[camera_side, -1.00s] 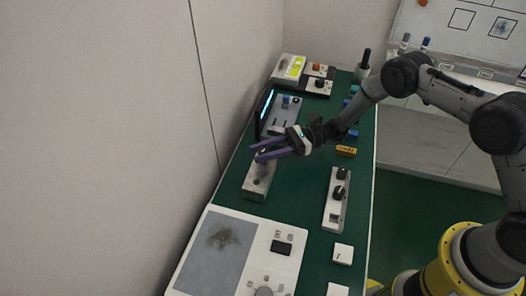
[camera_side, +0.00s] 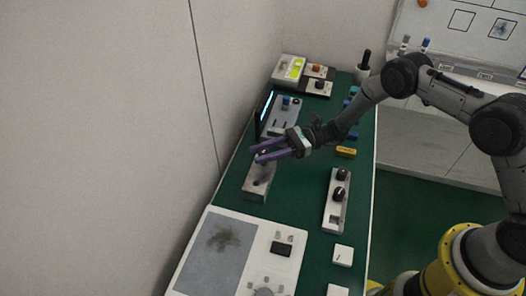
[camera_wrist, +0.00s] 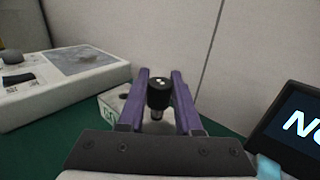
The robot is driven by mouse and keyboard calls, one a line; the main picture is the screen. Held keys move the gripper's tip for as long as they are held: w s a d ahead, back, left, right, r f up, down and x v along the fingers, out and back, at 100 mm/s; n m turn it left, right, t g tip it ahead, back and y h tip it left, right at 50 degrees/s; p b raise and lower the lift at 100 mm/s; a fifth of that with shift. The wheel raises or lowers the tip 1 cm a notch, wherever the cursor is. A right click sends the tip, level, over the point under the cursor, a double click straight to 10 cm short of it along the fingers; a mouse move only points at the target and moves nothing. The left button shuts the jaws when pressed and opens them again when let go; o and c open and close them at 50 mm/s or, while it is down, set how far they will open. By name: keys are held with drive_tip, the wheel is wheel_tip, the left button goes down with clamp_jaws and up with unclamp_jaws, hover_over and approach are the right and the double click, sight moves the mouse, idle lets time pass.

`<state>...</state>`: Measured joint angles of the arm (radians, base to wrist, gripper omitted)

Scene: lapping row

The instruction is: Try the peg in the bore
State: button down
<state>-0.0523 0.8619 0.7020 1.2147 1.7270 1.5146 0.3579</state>
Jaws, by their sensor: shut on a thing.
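My gripper (camera_side: 256,154) has two purple fingers and hangs over a light grey block (camera_side: 257,187) on the green bench. In the wrist view my gripper (camera_wrist: 160,82) is shut on the peg (camera_wrist: 159,95). The peg has a black knurled head with light marks on top and a metal shank pointing down. The block also shows in the wrist view (camera_wrist: 107,104), behind and below the fingers. The peg's lower end and the bore are hidden in the wrist view, so I cannot tell whether the tip is in the bore.
A lit screen (camera_wrist: 301,127) stands close on the right in the wrist view. A plate with a grey panel (camera_side: 209,250) lies at the near end. A grey block with black knobs (camera_side: 335,206) and a yellow block (camera_side: 346,151) lie to the right. The wall borders the bench's left.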

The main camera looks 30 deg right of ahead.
drive_tip(key=shift+f, duration=0.2)
idle(0.7)
drive_tip(key=shift+r, duration=0.25)
drive_tip(key=shift+a+f, duration=0.1)
drive_tip(key=shift+f, duration=0.25)
idle(1.5)
drive_tip(key=shift+r, duration=0.1)
drive_tip(key=shift+r, duration=0.2)
idle(0.4)
drive_tip(key=shift+f, duration=0.4)
idle(3.1)
